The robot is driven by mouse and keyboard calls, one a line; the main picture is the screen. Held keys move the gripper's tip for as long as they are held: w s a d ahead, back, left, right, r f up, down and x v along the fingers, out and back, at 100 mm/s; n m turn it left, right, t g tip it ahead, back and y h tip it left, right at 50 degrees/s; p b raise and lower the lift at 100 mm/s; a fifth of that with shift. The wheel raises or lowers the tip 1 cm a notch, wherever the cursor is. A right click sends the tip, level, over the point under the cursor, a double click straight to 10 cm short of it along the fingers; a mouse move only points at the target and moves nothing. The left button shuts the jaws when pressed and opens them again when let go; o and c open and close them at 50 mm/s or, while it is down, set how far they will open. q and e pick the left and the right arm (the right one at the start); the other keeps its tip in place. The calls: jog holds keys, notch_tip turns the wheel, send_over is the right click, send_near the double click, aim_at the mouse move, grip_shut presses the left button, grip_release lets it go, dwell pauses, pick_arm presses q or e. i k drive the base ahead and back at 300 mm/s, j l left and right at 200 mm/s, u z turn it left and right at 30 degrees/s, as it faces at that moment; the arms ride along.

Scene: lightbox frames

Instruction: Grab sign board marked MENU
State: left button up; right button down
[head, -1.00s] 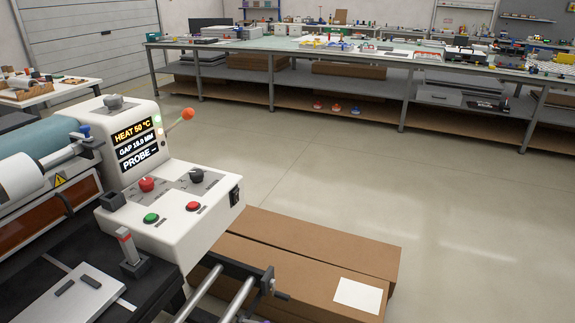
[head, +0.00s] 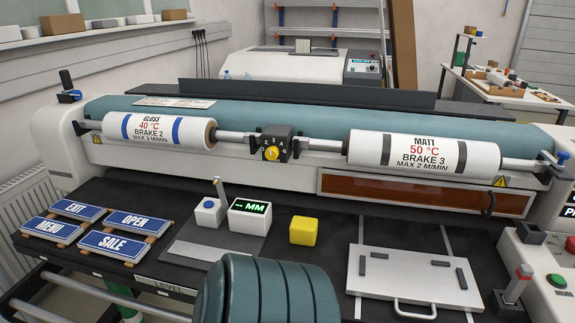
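The MENU sign board (head: 50,228) is a blue plate with white letters and a white border. It lies at the front left of the black bed in the head view, resting on a wooden strip. The EXIT sign (head: 76,210) lies just behind it, the SALE sign (head: 113,244) to its right, and the OPEN sign (head: 130,220) behind SALE. The MENU sign is fully visible, with nothing on top of it.
A yellow block (head: 303,232), a small box reading MM (head: 250,217) and a silver plate with a handle (head: 415,278) are on the bed. GLOSS (head: 160,130) and MATT (head: 424,152) rolls span behind.

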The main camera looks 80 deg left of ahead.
aim_at(62, 232)
jog(key=u, duration=4.1)
jog(key=i+j+z, duration=0.1)
jog(key=i+j, duration=1.25)
jog(key=k+l, duration=0.1)
jog(key=l, duration=0.2)
